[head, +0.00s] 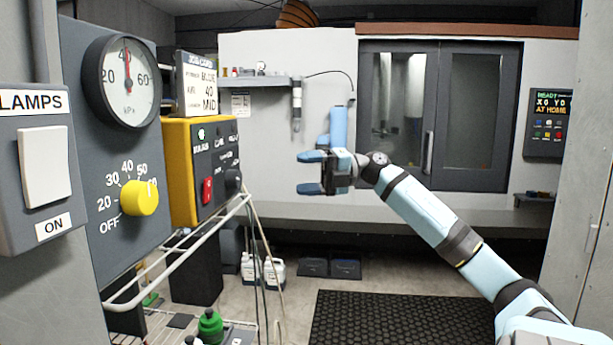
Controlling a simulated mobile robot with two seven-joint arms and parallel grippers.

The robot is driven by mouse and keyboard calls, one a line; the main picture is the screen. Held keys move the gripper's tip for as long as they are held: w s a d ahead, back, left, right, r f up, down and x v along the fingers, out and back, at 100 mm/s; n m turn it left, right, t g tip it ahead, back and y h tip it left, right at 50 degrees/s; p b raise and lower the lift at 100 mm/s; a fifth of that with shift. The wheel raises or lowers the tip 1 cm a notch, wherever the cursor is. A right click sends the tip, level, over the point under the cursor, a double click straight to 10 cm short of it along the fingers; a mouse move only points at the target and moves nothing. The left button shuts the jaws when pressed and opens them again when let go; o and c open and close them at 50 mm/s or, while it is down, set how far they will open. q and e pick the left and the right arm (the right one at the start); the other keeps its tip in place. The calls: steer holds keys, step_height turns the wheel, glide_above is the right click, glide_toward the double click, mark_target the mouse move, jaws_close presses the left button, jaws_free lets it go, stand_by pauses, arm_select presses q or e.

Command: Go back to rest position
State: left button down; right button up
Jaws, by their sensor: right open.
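My right gripper (312,173) is in the middle of the head view, at the end of the light-blue arm that comes in from the lower right. Its two fingers point left and stand apart, with nothing between them. It is in free air, to the right of the yellow control box (178,170) and in front of the white booth wall. My left gripper is not in view.
At the left are a gauge (122,82), a yellow knob (139,198) and a LAMPS switch (45,167). A white wire rack (180,254) juts out below the box. Dark cabinet doors (470,110) stand behind. A black mat (395,318) lies on the floor.

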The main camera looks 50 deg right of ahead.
stand_by(0.4)
steer(key=w+a+f+m+t+h, duration=0.15)
steer(key=f+m, duration=0.25)
steer(key=f, duration=0.5)
steer(key=w+a+f+m+t+h, duration=0.1)
steer(key=a+f+m+t, duration=0.25)
steer(key=f, duration=0.45)
steer(key=w+a+f+m+t+h, duration=0.15)
steer(key=f+m, duration=0.25)
steer(key=f, duration=0.5)
steer(key=s+a+f+m+h, duration=0.35)
steer(key=a+f+m, duration=0.25)
steer(key=f, duration=0.5)
steer(key=s+a+f+m+h, duration=0.35)
steer(key=a+f+m, duration=0.2)
steer(key=f, duration=0.45)
steer(key=s+a+f+m+g, duration=0.25)
steer(key=s+a+f, duration=0.35)
steer(key=a, duration=0.5)
steer(key=s+a+f+m+g, duration=0.2)
steer(key=s+a+f+g, duration=0.3)
steer(key=a, duration=0.5)
step_height(320, 180, up, 10)
steer(key=s+a+p, duration=0.1)
steer(key=s+p, duration=0.1)
steer(key=p, duration=1)
steer(key=shift+s+f+y+p, duration=0.15)
steer(key=shift+s+y+p, duration=0.15)
steer(key=shift+s+y, duration=0.1)
